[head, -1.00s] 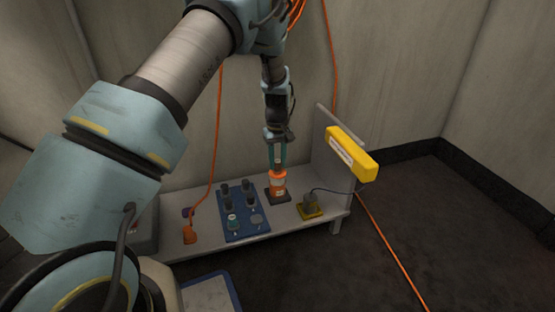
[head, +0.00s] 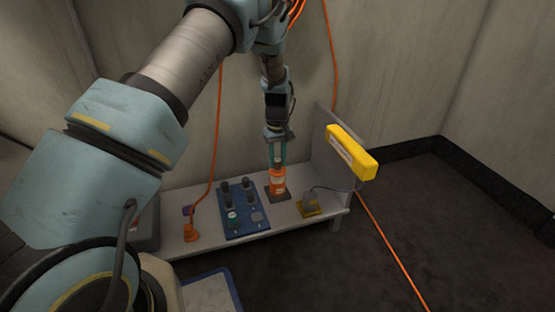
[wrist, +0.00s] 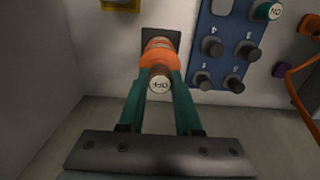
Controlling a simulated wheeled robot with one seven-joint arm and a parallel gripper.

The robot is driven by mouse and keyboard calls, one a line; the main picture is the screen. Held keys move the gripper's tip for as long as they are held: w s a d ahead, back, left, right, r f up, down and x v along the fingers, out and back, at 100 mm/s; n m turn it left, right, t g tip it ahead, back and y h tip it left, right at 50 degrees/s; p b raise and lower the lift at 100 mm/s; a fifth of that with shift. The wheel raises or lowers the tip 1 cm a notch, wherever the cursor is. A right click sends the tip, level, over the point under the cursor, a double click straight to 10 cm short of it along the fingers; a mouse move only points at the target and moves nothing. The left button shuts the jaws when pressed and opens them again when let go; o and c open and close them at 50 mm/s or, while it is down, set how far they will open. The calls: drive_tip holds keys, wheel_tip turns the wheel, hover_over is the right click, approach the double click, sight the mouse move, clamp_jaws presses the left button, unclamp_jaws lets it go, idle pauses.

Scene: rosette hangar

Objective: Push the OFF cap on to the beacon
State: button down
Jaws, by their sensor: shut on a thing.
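The beacon (head: 277,186) is an orange cylinder with a pale band, upright on a dark square base on the bench; it also shows in the wrist view (wrist: 160,50). My gripper (head: 277,160) points down over it. In the wrist view my gripper (wrist: 159,88) has its two teal fingers on either side of a cap (wrist: 159,82) with a brown side and a pale top marked OFF. The cap is between the fingertips, in line with the beacon's top. I cannot tell whether it is seated on the beacon or just above it.
A blue panel (head: 238,226) with several dark knobs and a green-sided ON cap (wrist: 268,11) lies beside the beacon. A yellow-based grey plug block (head: 310,205) is to the right. An upright grey plate with a yellow box (head: 352,154) stands at the bench's right end.

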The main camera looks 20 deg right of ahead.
drive_tip(key=c, duration=0.5)
unclamp_jaws()
wheel_tip(320, 180, up, 11)
drive_tip(key=p, duration=0.4)
drive_tip(key=shift+f, duration=0.1)
